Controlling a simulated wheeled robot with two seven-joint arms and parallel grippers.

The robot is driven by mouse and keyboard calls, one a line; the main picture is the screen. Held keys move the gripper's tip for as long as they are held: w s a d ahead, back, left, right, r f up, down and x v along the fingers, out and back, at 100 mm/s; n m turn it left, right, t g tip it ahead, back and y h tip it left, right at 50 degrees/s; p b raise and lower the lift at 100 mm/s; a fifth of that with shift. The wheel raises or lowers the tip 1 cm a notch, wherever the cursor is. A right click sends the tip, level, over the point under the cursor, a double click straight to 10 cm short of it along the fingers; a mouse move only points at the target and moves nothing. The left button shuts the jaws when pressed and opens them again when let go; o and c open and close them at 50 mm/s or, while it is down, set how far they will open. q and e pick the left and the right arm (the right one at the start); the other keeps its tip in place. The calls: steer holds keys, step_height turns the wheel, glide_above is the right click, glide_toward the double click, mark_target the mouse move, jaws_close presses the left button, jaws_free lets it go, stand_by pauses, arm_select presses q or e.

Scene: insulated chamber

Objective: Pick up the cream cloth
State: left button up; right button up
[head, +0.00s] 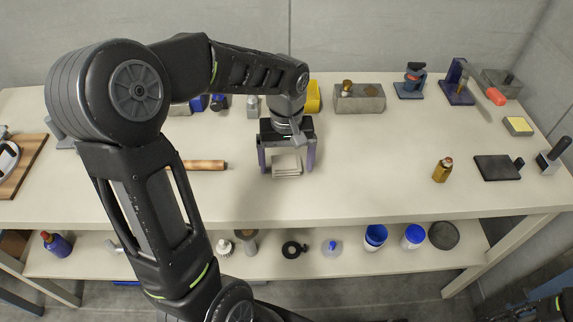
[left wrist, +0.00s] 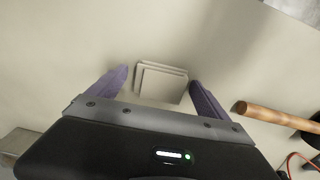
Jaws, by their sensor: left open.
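The cream cloth (head: 287,166) lies folded in a flat, layered square on the pale table (head: 370,190). In the left wrist view the cloth (left wrist: 161,83) shows between and a little beyond the two purple fingers. My left gripper (head: 287,168) is open above the cloth, with one finger to each side and its gap empty. In the left wrist view my left gripper (left wrist: 158,82) has its fingers apart, and no contact with the cloth shows. My right gripper is not clearly in view; only dark parts of mine show at the lower right corner of the head view.
A wooden-handled tool (head: 208,165) lies left of the cloth. An amber bottle (head: 442,169) stands to the right. The table between cloth and bottle is clear. A lower shelf (head: 285,262) holds jars and bottles.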

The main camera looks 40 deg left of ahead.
mark_target(286, 162)
stand_by(0.4)
arm_select(q)
steer(key=c, duration=1.4)
steer(key=shift+c, duration=0.2)
steer(key=shift+r, duration=0.15)
step_height(286, 162, up, 10)
steer(key=shift+f, duration=0.1)
